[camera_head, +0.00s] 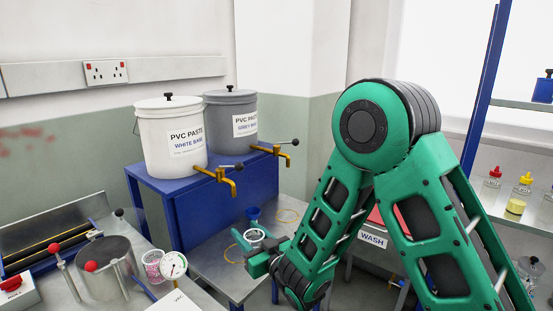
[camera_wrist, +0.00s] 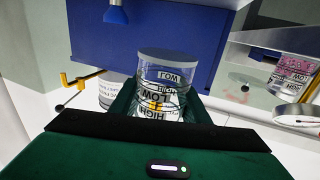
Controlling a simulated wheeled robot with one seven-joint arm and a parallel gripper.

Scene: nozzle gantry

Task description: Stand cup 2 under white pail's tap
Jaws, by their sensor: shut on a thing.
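The white pail (camera_head: 172,145) stands on a blue stand, with its brass tap (camera_head: 226,181) reaching out over the lower bench. My gripper (camera_head: 256,250) is shut on a clear cup (camera_head: 254,235), low over the bench, to the right of and below that tap, not under it. In the wrist view the cup (camera_wrist: 160,75) sits between my fingers (camera_wrist: 160,100), with LOW and HIGH lettering on its wall. I cannot read a cup number. Whether its base touches the bench is hidden. A brass tap also shows at the left of the wrist view; I cannot tell whose.
The grey pail (camera_head: 231,128) with its own tap (camera_head: 286,153) stands to the right. A blue funnel (camera_head: 253,214) is just behind the cup. A cup with pink contents (camera_head: 152,263) and a dial gauge (camera_head: 173,266) stand at the left. The bench below the white pail's tap looks clear.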

